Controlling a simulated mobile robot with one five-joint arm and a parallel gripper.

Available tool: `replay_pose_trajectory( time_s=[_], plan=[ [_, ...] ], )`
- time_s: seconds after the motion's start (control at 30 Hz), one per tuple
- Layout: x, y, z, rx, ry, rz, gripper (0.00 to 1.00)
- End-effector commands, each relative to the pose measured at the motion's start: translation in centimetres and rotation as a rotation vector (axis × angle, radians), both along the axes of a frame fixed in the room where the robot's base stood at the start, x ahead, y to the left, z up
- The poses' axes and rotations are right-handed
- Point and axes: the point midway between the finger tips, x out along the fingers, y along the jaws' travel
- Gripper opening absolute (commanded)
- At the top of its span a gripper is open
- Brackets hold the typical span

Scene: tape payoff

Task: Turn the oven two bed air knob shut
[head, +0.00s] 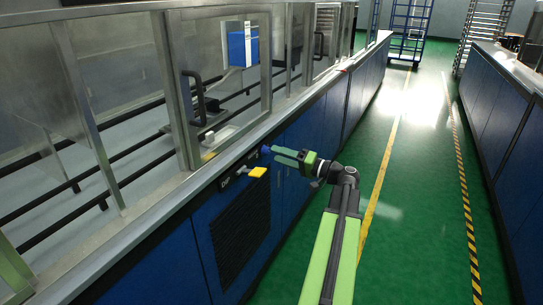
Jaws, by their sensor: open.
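A dark control strip (232,176) lies left of these. Labels are too small to read, so I cannot tell which is the oven two bed air knob, nor its setting.
Above the panel run a metal ledge (205,170) and framed glass doors with black handles (194,97). A vent grille (240,235) is below. The green aisle floor (410,190) is clear to the right, up to another blue cabinet row (505,140). Racks (408,30) stand far back.

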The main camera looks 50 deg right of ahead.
Motion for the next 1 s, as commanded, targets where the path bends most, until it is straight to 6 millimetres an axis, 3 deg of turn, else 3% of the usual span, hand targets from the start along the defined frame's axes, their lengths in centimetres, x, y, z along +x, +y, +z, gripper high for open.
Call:
replay_pose_trajectory(
  time_s=[0.3,0.5,0.7,1.0],
  plan=[
    [-8.9,-2.2,-0.6,-0.001,-0.001,-0.003,0.49],
    [-12.7,-3.1,-0.8,0.0,-0.001,-0.002,0.49],
    [-13.9,-3.3,-0.9,0.0,-0.001,0.0,0.49],
    [-13.9,-3.3,-0.8,0.0,-0.001,0.0,0.49]
  ],
)
